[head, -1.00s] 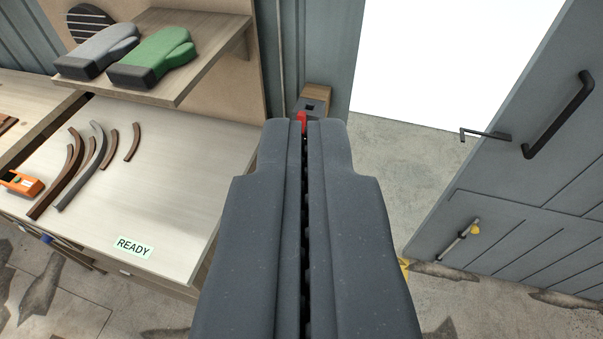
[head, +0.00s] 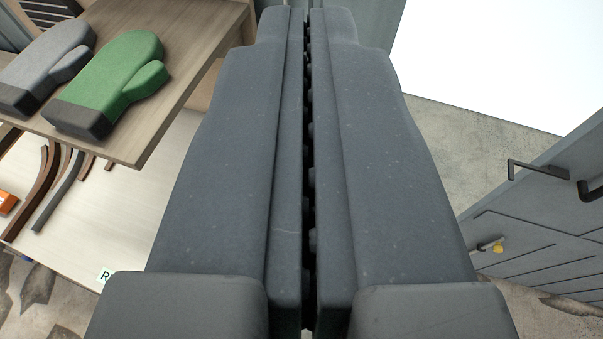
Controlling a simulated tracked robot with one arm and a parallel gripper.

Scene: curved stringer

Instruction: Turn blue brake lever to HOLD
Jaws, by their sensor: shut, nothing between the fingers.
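My gripper (head: 307,14) fills the middle of the head view. Its two dark grey fingers lie side by side with only a narrow dark seam between them, shut and empty, tips at the top edge. I cannot make out the blue brake lever or a HOLD mark in this view. The gripper hides much of the scene behind it.
A wooden shelf (head: 190,60) at left carries a grey mitten (head: 45,65) and a green mitten (head: 115,85). Below it is a pale bench (head: 120,210) with curved strips (head: 50,185). A grey door (head: 545,225) with black handles stands at right. Bare floor (head: 470,140) shows beside it.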

